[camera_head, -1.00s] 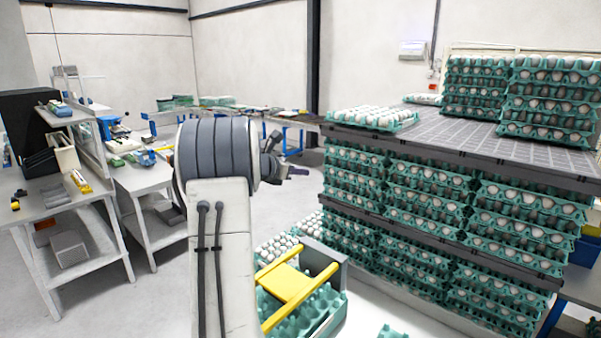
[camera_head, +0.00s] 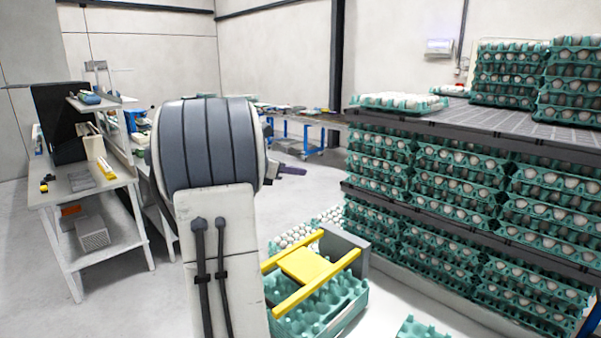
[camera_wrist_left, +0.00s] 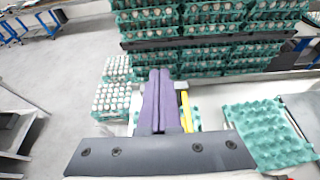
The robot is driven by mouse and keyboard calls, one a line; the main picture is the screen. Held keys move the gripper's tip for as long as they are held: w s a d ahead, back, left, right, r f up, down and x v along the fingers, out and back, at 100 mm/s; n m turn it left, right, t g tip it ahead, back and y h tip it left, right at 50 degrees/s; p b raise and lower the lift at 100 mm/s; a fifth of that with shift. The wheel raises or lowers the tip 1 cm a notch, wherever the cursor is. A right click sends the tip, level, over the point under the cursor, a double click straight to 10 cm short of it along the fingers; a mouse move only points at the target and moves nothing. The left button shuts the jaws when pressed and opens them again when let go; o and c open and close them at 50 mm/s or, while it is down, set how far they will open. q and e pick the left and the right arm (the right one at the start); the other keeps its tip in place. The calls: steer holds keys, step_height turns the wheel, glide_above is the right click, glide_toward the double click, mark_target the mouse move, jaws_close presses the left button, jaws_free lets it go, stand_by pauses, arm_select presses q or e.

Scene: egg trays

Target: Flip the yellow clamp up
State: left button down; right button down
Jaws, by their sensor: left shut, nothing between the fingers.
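The yellow clamp (camera_head: 307,267) is a flat plate with two side bars. It lies low over a green egg tray (camera_head: 345,300) by a grey-walled holder (camera_head: 352,249) in the head view. In the left wrist view part of one yellow bar (camera_wrist_left: 187,112) shows just right of my fingers; the rest is hidden behind them. My left gripper (camera_head: 292,171), with purple fingers, is mostly hidden behind its arm in the head view. In the left wrist view its fingers (camera_wrist_left: 161,75) are shut together and empty. I cannot tell whether they touch the clamp. My right gripper is not in view.
Stacked egg trays fill a large rack (camera_head: 450,142) on the right. Trays of white eggs (camera_wrist_left: 110,100) lie left of my fingers, and an empty green tray (camera_wrist_left: 265,130) lies to the right. A workbench (camera_head: 85,187) stands at the left, with open floor nearby.

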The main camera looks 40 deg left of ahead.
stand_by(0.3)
arm_select(q)
steer(key=s+a+f+g+b, duration=0.1)
steer(key=s+a+f+b, duration=0.15)
steer(key=s+f, duration=0.55)
steer(key=s+a+f+g+b, duration=0.15)
steer(key=s+f+b, duration=0.3)
steer(key=f, duration=0.55)
steer(key=s+d+f+b, duration=0.3)
steer(key=s+f+b, duration=0.1)
steer(key=s+f, duration=0.9)
steer(key=shift+s+d+f+t, duration=0.25)
steer(key=shift+d+f+t, duration=0.1)
steer(key=shift+f, duration=0.1)
steer(key=shift+w, duration=0.1)
steer(key=x, duration=1)
steer(key=shift+w+r+p, duration=0.15)
steer(key=shift+r+p, duration=0.55)
steer(key=shift+r, duration=0.3)
steer(key=shift+w+r+p, duration=0.15)
steer(key=shift+r+p, duration=0.5)
steer(key=shift+r, duration=0.3)
